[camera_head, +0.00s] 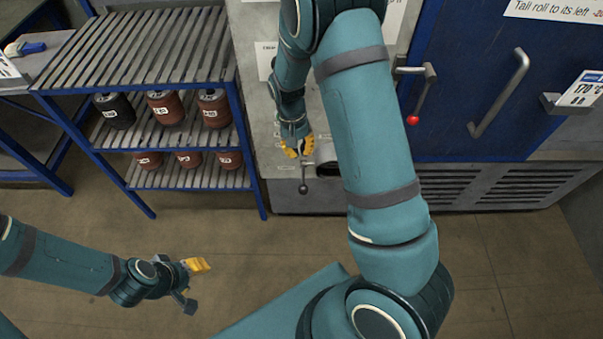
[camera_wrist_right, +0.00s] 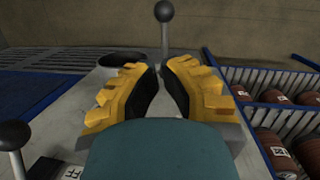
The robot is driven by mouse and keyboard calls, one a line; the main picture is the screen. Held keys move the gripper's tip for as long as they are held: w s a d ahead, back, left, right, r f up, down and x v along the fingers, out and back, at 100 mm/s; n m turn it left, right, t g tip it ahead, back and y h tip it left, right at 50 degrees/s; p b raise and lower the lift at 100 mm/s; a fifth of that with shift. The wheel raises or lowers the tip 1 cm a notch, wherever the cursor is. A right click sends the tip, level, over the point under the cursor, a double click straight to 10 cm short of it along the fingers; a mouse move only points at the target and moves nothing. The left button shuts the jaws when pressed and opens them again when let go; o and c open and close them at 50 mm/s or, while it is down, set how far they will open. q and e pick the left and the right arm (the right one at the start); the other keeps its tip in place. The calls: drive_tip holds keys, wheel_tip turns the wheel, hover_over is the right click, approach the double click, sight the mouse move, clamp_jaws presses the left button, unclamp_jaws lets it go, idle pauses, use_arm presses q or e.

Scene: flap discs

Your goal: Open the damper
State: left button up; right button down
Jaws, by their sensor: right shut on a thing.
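A lever with a black ball knob (camera_head: 303,188) hangs down at the front of the grey cabinet. My right gripper (camera_head: 297,150) is at this lever, above its knob, with its yellow fingers shut on it. In the right wrist view the knob (camera_wrist_right: 164,12) stands beyond the fingertips (camera_wrist_right: 160,72), and its rod runs down between them. The exact contact is hidden. My left gripper (camera_head: 196,283) is open and empty over the floor, away from the cabinet. No label naming the damper is readable.
A dark round opening (camera_head: 328,169) is beside the lever. A second black knob (camera_wrist_right: 14,135) shows in the right wrist view. A red-knobbed lever (camera_head: 413,119) and a blue door (camera_head: 465,90) are to the right. A blue rack (camera_head: 150,50) with rolls stands left. The floor is clear.

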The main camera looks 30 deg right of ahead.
sight(304, 187)
drive_tip(key=b+x, duration=0.1)
drive_tip(key=x, duration=0.9)
drive_tip(key=shift+b, duration=0.4)
drive_tip(key=shift+s+a+f, duration=0.2)
drive_tip(key=shift+s+f, duration=0.1)
drive_tip(key=shift+f, duration=0.25)
drive_tip(key=shift+s+a+f+b, duration=0.15)
drive_tip(key=shift+s+f+b, duration=0.1)
drive_tip(key=shift+f+b, duration=0.25)
drive_tip(key=shift+s+a+f+b, duration=0.15)
drive_tip(key=shift+s+f+b, duration=0.1)
drive_tip(key=shift+f, duration=0.4)
drive_tip(key=w+b+x, duration=0.1)
drive_tip(key=b+x, duration=0.3)
drive_tip(key=x, duration=0.3)
drive_tip(key=shift+w+f, duration=0.3)
drive_tip(key=shift+f, duration=0.05)
drive_tip(key=shift+a, duration=0.1)
drive_tip(key=shift+r, duration=0.1)
